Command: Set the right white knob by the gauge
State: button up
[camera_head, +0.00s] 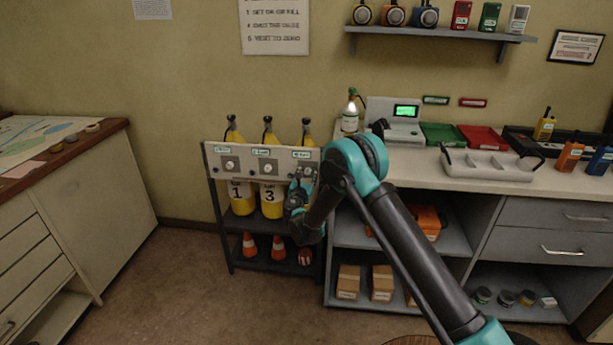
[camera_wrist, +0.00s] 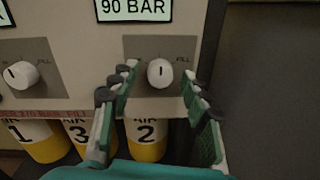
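The right white knob (camera_wrist: 160,73) sits on a grey plate under a display reading 90 BAR (camera_wrist: 135,10) in the wrist view. A dark mark on the knob points straight up. My gripper (camera_wrist: 157,80) is open, its fingers on either side of the knob with gaps at both sides. In the head view my gripper (camera_head: 300,190) is at the right end of the pale panel (camera_head: 240,150) and mostly hides the right knob. Another white knob (camera_wrist: 20,75) is to the left in the wrist view. The middle knob (camera_head: 269,168) also shows in the head view.
Yellow cylinders, among them number 3 (camera_head: 272,200), stand under the panel on a dark rack with orange cones (camera_head: 249,245). The counter (camera_head: 480,178) to the right holds a white tray (camera_head: 490,165), red and green bins and radios. A wooden-topped cabinet (camera_head: 90,215) stands left.

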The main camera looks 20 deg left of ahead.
grip_shut()
jog(key=m, duration=0.6)
jog(key=shift+g, duration=0.3)
jog(key=m, duration=0.5)
jog(key=shift+m, duration=0.3)
dwell(0.3)
jog(key=shift+o, duration=0.5)
grip_release()
jog(key=shift+s, duration=0.15)
